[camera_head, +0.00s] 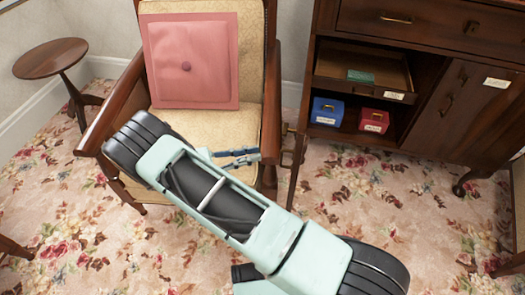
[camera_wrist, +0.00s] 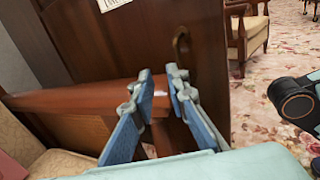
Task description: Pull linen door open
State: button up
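A dark wooden cabinet (camera_head: 440,45) stands at the back right. Its left door (camera_head: 303,115) stands swung outward, seen nearly edge-on beside the open compartment. In the wrist view that door (camera_wrist: 205,85) fills the middle, with a ring-like handle (camera_wrist: 181,45) and a partly cut-off, unreadable white label (camera_wrist: 112,3). The closed right door (camera_head: 470,115) has a handle and a white label too small to read. My gripper (camera_head: 252,155) is left of the open door, above the chair's right side. In the wrist view my gripper (camera_wrist: 160,75) is partly open, with nothing visible between its fingertips.
An armchair (camera_head: 210,128) with a pink cushion (camera_head: 192,60) stands close beside the door; its wooden armrest (camera_wrist: 75,98) lies just beyond my fingers. The compartment holds a wooden tray (camera_head: 345,87), a blue box (camera_head: 327,111) and a red box (camera_head: 374,121).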

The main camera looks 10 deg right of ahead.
jog(key=s+a, duration=0.1)
jog(key=a, duration=0.6)
jog(key=shift+a, duration=0.25)
jog(key=shift+r, duration=0.1)
